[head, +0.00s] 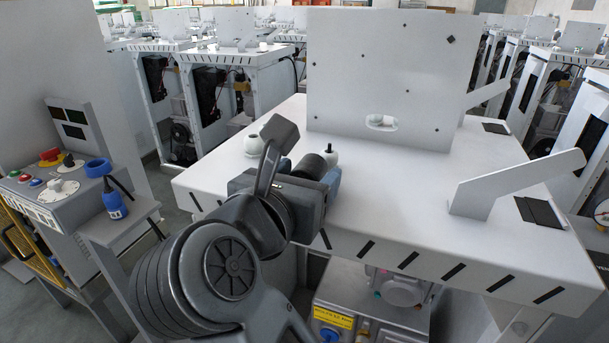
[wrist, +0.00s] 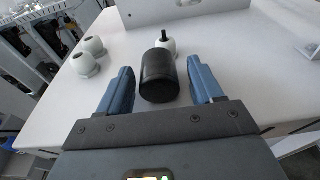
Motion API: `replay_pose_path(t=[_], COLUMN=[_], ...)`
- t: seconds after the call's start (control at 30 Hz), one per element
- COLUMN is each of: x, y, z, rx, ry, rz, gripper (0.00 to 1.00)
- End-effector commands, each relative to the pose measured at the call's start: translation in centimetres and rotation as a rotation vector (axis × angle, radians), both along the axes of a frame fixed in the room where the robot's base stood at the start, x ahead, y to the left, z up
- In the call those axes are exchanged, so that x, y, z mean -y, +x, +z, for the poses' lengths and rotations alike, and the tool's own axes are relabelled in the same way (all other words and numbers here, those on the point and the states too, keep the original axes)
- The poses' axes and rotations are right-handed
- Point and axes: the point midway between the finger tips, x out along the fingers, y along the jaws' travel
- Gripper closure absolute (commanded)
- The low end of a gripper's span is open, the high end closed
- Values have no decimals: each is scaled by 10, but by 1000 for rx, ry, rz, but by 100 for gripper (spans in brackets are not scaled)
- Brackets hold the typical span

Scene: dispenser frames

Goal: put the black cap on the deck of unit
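The black cap (wrist: 159,77) is a dark cylinder, between and just ahead of my two blue fingertips in the wrist view. A narrow gap shows on each side of it. In the head view the black cap (head: 311,166) is partly hidden behind my wrist. I cannot tell whether its base touches the deck. My gripper (wrist: 160,85) is open around the cap. In the head view my gripper (head: 318,177) is over the front left part of the unit's white deck (head: 400,185).
A white ball-shaped fitting with a black tip (wrist: 166,43) stands just beyond the cap. Two more white balls with dark holes (wrist: 82,63) (wrist: 94,44) sit to the left. An upright white panel (head: 380,75) closes the back. The right deck holds a slanted white bracket (head: 510,182).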

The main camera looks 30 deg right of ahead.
Motion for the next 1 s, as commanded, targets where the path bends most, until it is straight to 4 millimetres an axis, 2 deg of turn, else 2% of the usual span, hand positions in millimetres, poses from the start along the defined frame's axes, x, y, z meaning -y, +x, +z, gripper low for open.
replay_pose_path(t=[0.27, 0.4, 0.53, 0.8, 1.0], x=[0, 0, -19, -64, -87], y=[0, 0, -12, -45, -62], z=[1, 8, 6, 16, 23], rx=[0, 0, 3, 3, 2], ry=[0, 0, 2, 2, 0], rz=[0, 0, 5, 6, 4], gripper=[29, 29, 29, 29, 29])
